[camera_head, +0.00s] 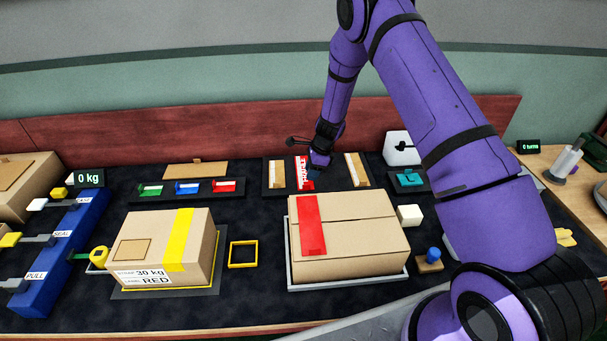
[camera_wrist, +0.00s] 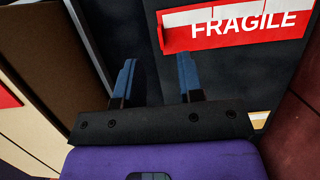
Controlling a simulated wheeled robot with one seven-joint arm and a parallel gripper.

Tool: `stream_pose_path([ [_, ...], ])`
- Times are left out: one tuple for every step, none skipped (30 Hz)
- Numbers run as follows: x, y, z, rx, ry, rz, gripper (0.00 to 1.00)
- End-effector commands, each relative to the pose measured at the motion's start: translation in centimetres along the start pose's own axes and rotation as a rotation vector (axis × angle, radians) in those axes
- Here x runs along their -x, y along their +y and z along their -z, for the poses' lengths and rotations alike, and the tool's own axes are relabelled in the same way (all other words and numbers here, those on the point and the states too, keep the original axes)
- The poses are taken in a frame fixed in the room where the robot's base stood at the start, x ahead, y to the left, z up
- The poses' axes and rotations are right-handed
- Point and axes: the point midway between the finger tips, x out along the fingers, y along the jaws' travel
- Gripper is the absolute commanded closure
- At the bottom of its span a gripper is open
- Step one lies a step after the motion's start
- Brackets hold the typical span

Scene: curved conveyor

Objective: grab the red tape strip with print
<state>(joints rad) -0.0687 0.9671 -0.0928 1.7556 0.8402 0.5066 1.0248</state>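The red tape strip with white FRAGILE print (camera_head: 303,168) lies on a dark holder at the back of the table. In the wrist view the strip (camera_wrist: 240,32) lies at the upper right, with its print readable and a white band along its far edge. My gripper (camera_head: 316,172) is just at the right side of the strip in the head view, partly covering its lower end. In the wrist view my gripper (camera_wrist: 157,62) is open, with its two blue fingers apart and only dark surface between them. The strip is outside the fingers.
A taped box (camera_head: 150,245) stands left. Cardboard-coloured strips lie in holders (camera_head: 357,168) beside the printed strip. A yellow frame (camera_head: 243,254) lies between the boxes.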

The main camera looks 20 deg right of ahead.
Motion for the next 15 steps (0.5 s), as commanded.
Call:
stream_pose_path([
  [-0.6,0.0,0.1,-0.001,0.001,-0.001,0.65],
  [-0.8,0.0,0.1,-0.001,0.001,0.000,0.65],
  [-0.9,0.0,0.1,-0.001,0.001,0.000,0.65],
  [-1.1,0.0,0.1,-0.001,0.001,0.001,0.65],
  [-1.2,0.0,0.1,-0.001,0.001,0.000,0.65],
  [-1.4,0.0,0.1,-0.001,0.001,0.000,0.65],
  [-1.7,0.0,0.1,-0.001,0.001,0.000,0.65],
  [-2.0,0.0,0.1,-0.001,0.000,-0.001,0.65],
  [-2.5,0.0,0.1,-0.001,0.000,-0.001,0.65],
  [-2.9,0.0,0.1,-0.001,0.000,-0.001,0.65],
  [-3.3,-0.1,0.1,-0.001,0.000,-0.001,0.65],
  [-4.0,0.0,0.2,-0.001,0.000,-0.002,0.65],
  [-4.4,0.0,0.2,0.000,0.001,-0.002,0.65],
  [-4.8,-0.1,0.2,0.000,0.000,-0.001,0.65],
  [-5.3,-0.1,0.2,0.001,0.000,-0.001,0.65],
])
